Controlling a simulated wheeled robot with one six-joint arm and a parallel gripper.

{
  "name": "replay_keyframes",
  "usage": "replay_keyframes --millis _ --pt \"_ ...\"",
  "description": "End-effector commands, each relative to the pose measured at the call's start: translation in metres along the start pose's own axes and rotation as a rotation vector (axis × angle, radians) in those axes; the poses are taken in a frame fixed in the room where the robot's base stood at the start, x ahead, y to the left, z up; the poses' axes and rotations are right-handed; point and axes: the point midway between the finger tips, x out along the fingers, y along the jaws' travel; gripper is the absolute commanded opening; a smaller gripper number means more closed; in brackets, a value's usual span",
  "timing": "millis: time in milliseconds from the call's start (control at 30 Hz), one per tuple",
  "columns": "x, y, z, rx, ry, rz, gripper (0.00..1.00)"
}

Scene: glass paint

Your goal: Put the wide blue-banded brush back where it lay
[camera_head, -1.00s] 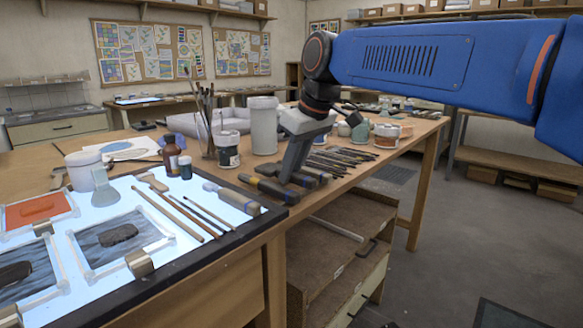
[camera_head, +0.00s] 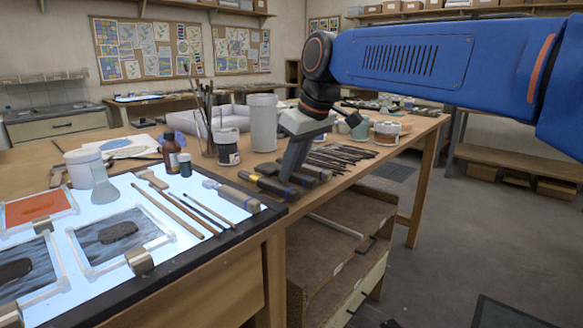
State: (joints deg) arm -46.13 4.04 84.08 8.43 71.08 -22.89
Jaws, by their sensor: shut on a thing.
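Several wide dark-handled brushes lie side by side on the wooden bench, just past the right corner of the light table. The nearest, a yellow-banded brush (camera_head: 266,186), lies in front of my gripper. My gripper (camera_head: 287,175) points down with its fingertips low among these brushes, shut on the wide blue-banded brush (camera_head: 300,181) behind the yellow-banded one. The fingers hide part of it. It is at about bench height; whether it touches the bench cannot be told. Another wide brush (camera_head: 318,173) lies just behind.
Thin tools (camera_head: 340,157) lie in a row behind the wide brushes. A white cylinder (camera_head: 263,123), a paint jar (camera_head: 227,148) and a jar of upright brushes (camera_head: 205,135) stand to the left. The lit table (camera_head: 160,245) holds brushes and glass panels. An open shelf is below.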

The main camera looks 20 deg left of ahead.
Motion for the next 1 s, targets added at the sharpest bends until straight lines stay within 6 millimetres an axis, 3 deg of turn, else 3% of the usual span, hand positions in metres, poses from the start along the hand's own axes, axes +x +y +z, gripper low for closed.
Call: replay_keyframes --millis 367,400,500,833,1000 --pt "0.003 0.0 0.001 0.0 0.001 0.0 0.0" --pt "0.003 0.0 0.001 0.0 0.001 0.0 0.21" --pt "0.003 0.0 0.001 0.0 0.001 0.0 0.38" --pt "0.0 0.0 0.001 0.0 0.001 0.0 0.38" --pt "-0.018 0.0 0.0 0.0 0.003 0.001 0.38"
